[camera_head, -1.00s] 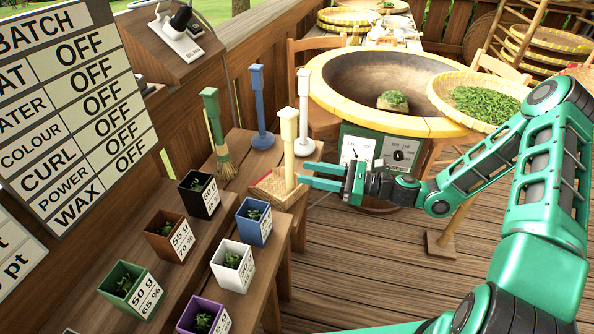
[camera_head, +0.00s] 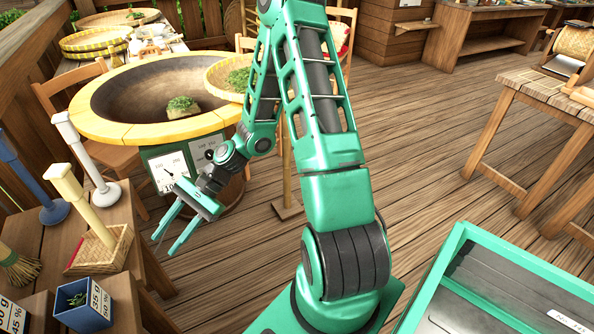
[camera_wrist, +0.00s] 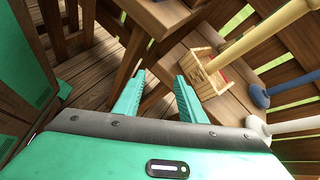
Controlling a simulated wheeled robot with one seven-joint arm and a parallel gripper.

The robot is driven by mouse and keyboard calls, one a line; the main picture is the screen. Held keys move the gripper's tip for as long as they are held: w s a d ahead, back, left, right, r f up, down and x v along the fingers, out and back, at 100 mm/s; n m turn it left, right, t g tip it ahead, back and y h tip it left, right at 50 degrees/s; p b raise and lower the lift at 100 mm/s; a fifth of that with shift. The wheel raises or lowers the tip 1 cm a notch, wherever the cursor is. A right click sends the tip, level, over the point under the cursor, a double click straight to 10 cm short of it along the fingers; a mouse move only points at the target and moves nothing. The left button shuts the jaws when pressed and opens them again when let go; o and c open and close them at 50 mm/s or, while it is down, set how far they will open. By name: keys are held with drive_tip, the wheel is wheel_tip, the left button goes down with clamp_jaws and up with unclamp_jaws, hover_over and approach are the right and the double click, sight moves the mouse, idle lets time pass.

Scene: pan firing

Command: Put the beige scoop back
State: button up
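The beige scoop has a pale beige handle (camera_head: 82,205) and a woven basket-like pan (camera_head: 108,250). It stands handle up at the edge of the wooden bench in the head view. In the wrist view its pan (camera_wrist: 203,70) and handle (camera_wrist: 262,32) are at upper right. My gripper (camera_head: 168,243) is open, to the right of the scoop and apart from it, over the gap beside the bench. In the wrist view my gripper (camera_wrist: 159,82) has nothing between its fingers. The scoop's pan lies just beyond the right finger.
A white-handled tool (camera_head: 88,155) and a blue-handled tool (camera_head: 30,180) stand behind the scoop. A broom (camera_head: 18,268) and a blue box (camera_head: 85,305) are near it. The large yellow-rimmed pan (camera_head: 150,130) stands behind my gripper. Open floor (camera_head: 440,150) lies to the right.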

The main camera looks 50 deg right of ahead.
drive_tip(key=s+d+r+n+g+h, duration=0.1)
drive_tip(key=s+d+r+n+h, duration=0.25)
drive_tip(key=d, duration=0.45)
drive_tip(key=s+d+r+n+h, duration=0.3)
drive_tip(key=s+d+h, duration=0.2)
drive_tip(key=d, duration=0.3)
drive_tip(key=s+d+r+h, duration=0.1)
drive_tip(key=s+d+r, duration=0.4)
drive_tip(key=s+r, duration=0.1)
drive_tip(key=s+d+r+n+h, duration=0.1)
drive_tip(key=s+d+r, duration=0.3)
drive_tip(key=s, duration=0.5)
wheel_tip(320, 180, up, 2)
drive_tip(key=shift+s+d+r+h, duration=0.1)
drive_tip(key=shift+s+d+h, duration=0.05)
drive_tip(key=shift+d+h, duration=0.3)
drive_tip(key=shift+a, duration=0.1)
drive_tip(key=shift+w+f, duration=0.3)
drive_tip(key=shift+w, duration=0.45)
